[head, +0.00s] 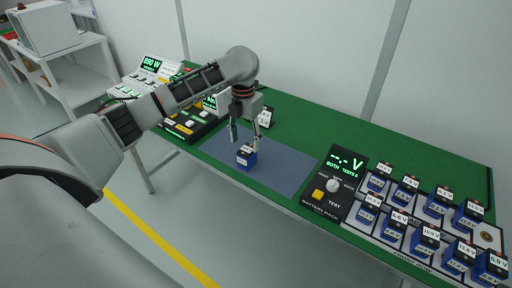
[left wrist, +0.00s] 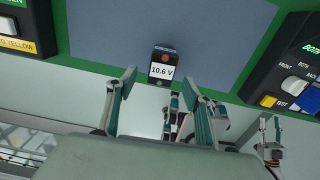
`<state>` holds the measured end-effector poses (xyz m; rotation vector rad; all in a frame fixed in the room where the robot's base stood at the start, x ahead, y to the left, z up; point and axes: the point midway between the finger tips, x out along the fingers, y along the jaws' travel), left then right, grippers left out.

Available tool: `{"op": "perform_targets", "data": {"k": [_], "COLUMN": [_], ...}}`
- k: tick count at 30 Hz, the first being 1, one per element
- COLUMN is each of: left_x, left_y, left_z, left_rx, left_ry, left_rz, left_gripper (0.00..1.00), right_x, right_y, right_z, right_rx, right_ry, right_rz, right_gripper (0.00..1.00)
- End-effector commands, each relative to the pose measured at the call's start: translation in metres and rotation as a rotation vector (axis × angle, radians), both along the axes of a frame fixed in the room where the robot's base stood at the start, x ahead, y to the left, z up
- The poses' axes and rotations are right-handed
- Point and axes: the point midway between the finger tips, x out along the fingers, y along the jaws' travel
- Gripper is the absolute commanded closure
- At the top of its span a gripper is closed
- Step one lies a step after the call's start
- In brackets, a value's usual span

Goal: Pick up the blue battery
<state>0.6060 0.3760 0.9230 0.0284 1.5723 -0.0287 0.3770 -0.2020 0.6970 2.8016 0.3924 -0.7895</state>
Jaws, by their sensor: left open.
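A blue battery (head: 246,160) with a dark top and a white label stands upright on the grey-blue mat (head: 285,173), near the mat's front edge. My left gripper (head: 244,143) is open and points down just above it, its fingers toward either side of the battery's top. In the left wrist view, the battery (left wrist: 163,66) reads 10.6 V and lies just beyond the open left fingertips (left wrist: 159,78), roughly centred between them. Whether a finger touches it, I cannot tell.
To the right, a black battery rack tester (head: 333,190) with a yellow button adjoins a rack holding several blue batteries (head: 408,187). Black and white instruments (head: 185,125) stand left of the mat.

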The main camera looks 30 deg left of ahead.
Motion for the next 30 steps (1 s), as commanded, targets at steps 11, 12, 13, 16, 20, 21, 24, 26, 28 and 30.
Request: {"op": "perform_targets", "data": {"k": [11, 12, 13, 16, 20, 21, 24, 26, 28, 30], "left_x": [0.0, 0.001, 0.001, 0.002, 0.003, 0.003, 0.003, 0.003, 0.004, 0.004], "left_y": [-0.001, -0.002, -0.002, -0.004, -0.003, -0.003, -0.003, -0.003, -0.003, -0.003], "left_z": [-0.031, -0.035, -0.039, -0.055, -0.072, -0.074, -0.078, -0.078, -0.078, -0.077], "left_rx": [0.0, -0.001, -0.002, -0.002, 0.0, 0.0, 0.001, 0.002, 0.002, 0.002], "left_ry": [0.002, 0.002, 0.003, 0.004, 0.002, 0.002, 0.001, 0.0, 0.0, 0.0], "left_rz": [-0.002, -0.002, -0.001, -0.003, -0.002, -0.002, -0.002, -0.002, -0.003, -0.003], "left_gripper": [0.49, 0.49, 0.49, 0.49, 0.49, 0.49, 0.49, 0.49, 0.49, 0.49], "right_x": [-0.02, -0.021, -0.021, -0.02, -0.016, -0.016, -0.014, -0.014, -0.013, -0.012], "right_y": [0.0, 0.0, 0.0, 0.0, 0.0, 0.0, 0.0, 0.001, 0.001, 0.001], "right_z": [-0.025, -0.027, -0.029, -0.034, -0.036, -0.036, -0.034, -0.033, -0.031, -0.03], "right_rx": [-0.002, -0.002, -0.003, -0.003, -0.003, -0.002, -0.002, -0.001, -0.001, 0.0], "right_ry": [0.042, 0.045, 0.046, 0.045, 0.037, 0.036, 0.031, 0.03, 0.027, 0.025], "right_rz": [0.001, 0.002, 0.001, 0.002, 0.002, 0.002, 0.002, 0.002, 0.001, 0.002], "right_gripper": [0.61, 0.61, 0.61, 0.61, 0.61, 0.61, 0.61, 0.61, 0.61, 0.61]}}
